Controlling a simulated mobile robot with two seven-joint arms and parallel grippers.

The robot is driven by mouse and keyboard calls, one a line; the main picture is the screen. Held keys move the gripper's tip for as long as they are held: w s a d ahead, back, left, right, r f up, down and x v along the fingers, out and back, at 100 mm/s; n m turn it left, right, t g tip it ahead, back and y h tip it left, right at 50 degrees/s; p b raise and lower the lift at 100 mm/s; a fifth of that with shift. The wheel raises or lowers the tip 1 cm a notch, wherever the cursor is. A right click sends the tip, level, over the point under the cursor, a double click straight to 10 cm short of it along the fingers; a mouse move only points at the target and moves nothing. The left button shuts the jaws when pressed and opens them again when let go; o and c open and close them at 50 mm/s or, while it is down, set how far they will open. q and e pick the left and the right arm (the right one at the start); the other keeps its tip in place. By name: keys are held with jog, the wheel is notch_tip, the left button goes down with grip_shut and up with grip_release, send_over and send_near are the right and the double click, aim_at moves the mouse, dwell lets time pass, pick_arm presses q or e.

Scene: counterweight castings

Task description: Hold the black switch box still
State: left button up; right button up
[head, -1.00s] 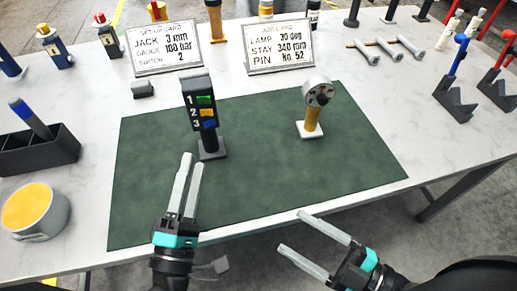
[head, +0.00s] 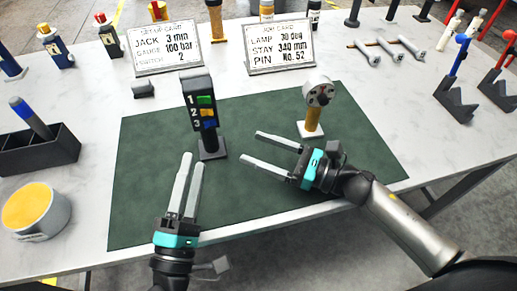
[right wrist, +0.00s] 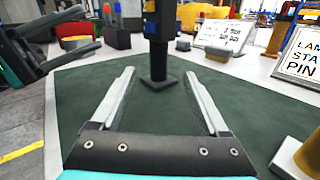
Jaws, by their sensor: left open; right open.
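The black switch box (head: 199,102) stands upright on a post and square base on the green mat (head: 262,180). Its face shows the numbers 1, 2 and 3 beside green, yellow and blue switches. In the right wrist view the post of the switch box (right wrist: 158,60) stands ahead, between and beyond the open fingers. My right gripper (head: 257,148) is open and empty over the mat, to the right of the base, pointing left. My left gripper (head: 191,160) is open and empty, in front of the box, and does not appear to touch it.
A round gauge on a yellow handle (head: 313,115) stands right of the box, behind my right gripper. Two cards, a set-up card (head: 168,48) and a job card (head: 279,47), stand at the back.

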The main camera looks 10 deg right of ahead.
aim_at(200, 143)
jog(key=shift+w+a+f+n+g, duration=0.3)
jog(key=shift+f+n, duration=0.1)
jog(key=shift+n, duration=0.2)
jog(key=x, duration=1.5)
jog(key=shift+a, duration=0.1)
jog(key=shift+c, duration=0.3)
grip_shut()
